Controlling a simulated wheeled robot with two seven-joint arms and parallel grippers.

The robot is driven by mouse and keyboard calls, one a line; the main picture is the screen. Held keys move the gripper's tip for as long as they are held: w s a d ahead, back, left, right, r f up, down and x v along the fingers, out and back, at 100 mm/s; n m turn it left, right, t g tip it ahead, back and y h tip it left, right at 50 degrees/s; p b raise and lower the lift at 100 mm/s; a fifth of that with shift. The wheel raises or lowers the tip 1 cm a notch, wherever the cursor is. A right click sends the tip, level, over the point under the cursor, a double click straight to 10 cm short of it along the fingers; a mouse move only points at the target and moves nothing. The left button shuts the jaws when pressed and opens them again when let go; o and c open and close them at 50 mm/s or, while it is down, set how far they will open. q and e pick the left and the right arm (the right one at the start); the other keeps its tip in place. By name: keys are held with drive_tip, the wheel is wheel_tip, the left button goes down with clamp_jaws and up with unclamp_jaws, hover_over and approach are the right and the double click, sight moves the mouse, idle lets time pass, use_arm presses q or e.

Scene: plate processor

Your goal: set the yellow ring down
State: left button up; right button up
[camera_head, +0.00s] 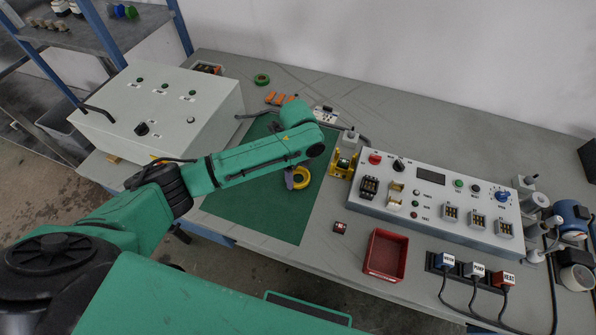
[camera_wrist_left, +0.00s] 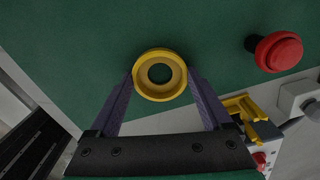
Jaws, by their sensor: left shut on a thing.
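The yellow ring (camera_head: 301,184) is over the green mat (camera_head: 283,222) in the head view. In the left wrist view the ring (camera_wrist_left: 141,80) is seen face on, with a dark centre. My left gripper (camera_head: 291,178) has its purple fingers on both sides of the ring and is shut on it. The fingers (camera_wrist_left: 160,80) also show in the left wrist view. Whether the ring touches the mat cannot be told. My left forearm hides part of the mat. My right gripper is not in view.
A control panel (camera_head: 432,207) and a yellow fixture (camera_head: 342,163) stand right of the mat. A red tray (camera_head: 385,255) is at the front. A grey switch box (camera_head: 165,110) stands behind my left arm. The mat's front part is clear.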

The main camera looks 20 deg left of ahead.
use_arm(q)
drive_tip(key=shift+f, duration=0.1)
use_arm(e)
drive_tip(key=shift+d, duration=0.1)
use_arm(q)
drive_tip(key=o, duration=1.2)
drive_tip(key=shift+o, duration=0.2)
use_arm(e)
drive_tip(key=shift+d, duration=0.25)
use_arm(q)
wheel_tip(320, 180, up, 12)
drive_tip(key=shift+b, duration=0.45)
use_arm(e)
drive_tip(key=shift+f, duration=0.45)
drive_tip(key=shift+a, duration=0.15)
